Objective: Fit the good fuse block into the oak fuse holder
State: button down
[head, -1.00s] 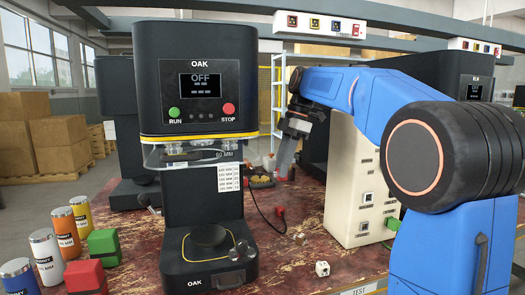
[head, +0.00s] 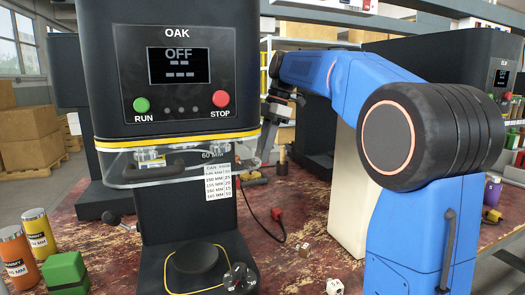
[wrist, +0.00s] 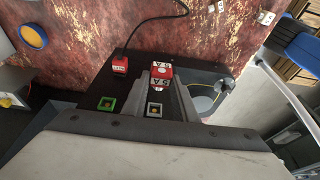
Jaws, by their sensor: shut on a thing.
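In the wrist view my gripper (wrist: 163,97) is shut on a small red-and-white block (wrist: 160,75) marked "5A". The block is above a dark surface with a grey-framed socket (wrist: 155,109) and a green-framed socket (wrist: 106,103). Whether one of these is the oak fuse holder, and whether the block touches anything, I cannot tell. In the head view the black OAK machine (head: 190,125) stands at centre left, its screen reading OFF. My gripper (head: 266,145) is beside its right edge, partly hidden; the block is hidden there.
Two small pale cubes (head: 334,287) (head: 305,249) lie on the worn red bench (head: 285,265). A green block (head: 66,274) and cans (head: 39,233) stand at left. A cream cabinet (head: 346,195) stands behind my arm.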

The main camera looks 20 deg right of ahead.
jog(key=shift+a, duration=0.15)
jog(key=shift+a, duration=2.7)
jog(key=shift+a, duration=0.55)
jog(key=c, duration=1.3)
grip_release()
jog(key=shift+c, duration=0.2)
jog(key=v, duration=1.2)
jog(key=shift+s, duration=0.15)
